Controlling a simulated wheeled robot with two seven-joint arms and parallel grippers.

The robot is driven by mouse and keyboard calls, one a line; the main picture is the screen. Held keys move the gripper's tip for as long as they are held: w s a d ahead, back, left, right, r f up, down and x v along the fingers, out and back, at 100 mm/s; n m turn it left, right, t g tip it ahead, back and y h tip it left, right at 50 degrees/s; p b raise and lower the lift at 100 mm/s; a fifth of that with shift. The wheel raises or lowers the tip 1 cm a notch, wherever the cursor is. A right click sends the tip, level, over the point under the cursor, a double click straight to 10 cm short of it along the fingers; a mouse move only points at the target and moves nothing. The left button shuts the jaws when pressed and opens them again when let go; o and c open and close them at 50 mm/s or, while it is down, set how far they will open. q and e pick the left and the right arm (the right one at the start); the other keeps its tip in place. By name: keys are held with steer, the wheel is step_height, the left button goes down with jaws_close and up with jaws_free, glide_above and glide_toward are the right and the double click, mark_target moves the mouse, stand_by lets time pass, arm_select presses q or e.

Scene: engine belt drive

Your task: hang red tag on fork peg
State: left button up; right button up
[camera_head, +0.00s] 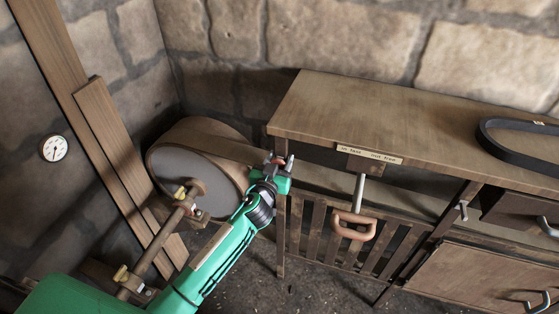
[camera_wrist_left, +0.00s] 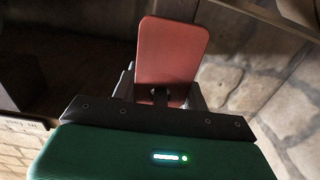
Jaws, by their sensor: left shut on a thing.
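The red tag (camera_wrist_left: 172,50) is a flat plate with rounded corners, upright in the left wrist view. My left gripper (camera_wrist_left: 160,95) is shut on its lower edge. In the head view my left gripper (camera_head: 284,164) is in front of the bench's left end, just right of the big wooden drum. The tag is mostly hidden there. I cannot make out the fork peg for certain. A grey rod with a copper-coloured handle (camera_head: 354,225) hangs under a labelled plate (camera_head: 369,155), to the right of the gripper. My right gripper is not in view.
The wooden bench (camera_head: 390,112) has a black belt loop (camera_head: 520,150) on top at right. The wooden drum (camera_head: 205,135) and its shaft (camera_head: 160,240) stand close to my left arm. A slatted panel (camera_head: 310,230) lies below the bench. A round gauge (camera_head: 54,148) is on the left wall.

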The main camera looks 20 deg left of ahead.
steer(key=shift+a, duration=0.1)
arm_select(q)
steer(key=o, duration=1)
steer(key=shift+o, duration=0.2)
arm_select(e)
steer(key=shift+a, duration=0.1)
arm_select(q)
steer(key=s+b, duration=0.2)
steer(key=s, duration=1.1)
steer(key=shift+s+a+b, duration=0.25)
steer(key=shift+s+b, duration=0.15)
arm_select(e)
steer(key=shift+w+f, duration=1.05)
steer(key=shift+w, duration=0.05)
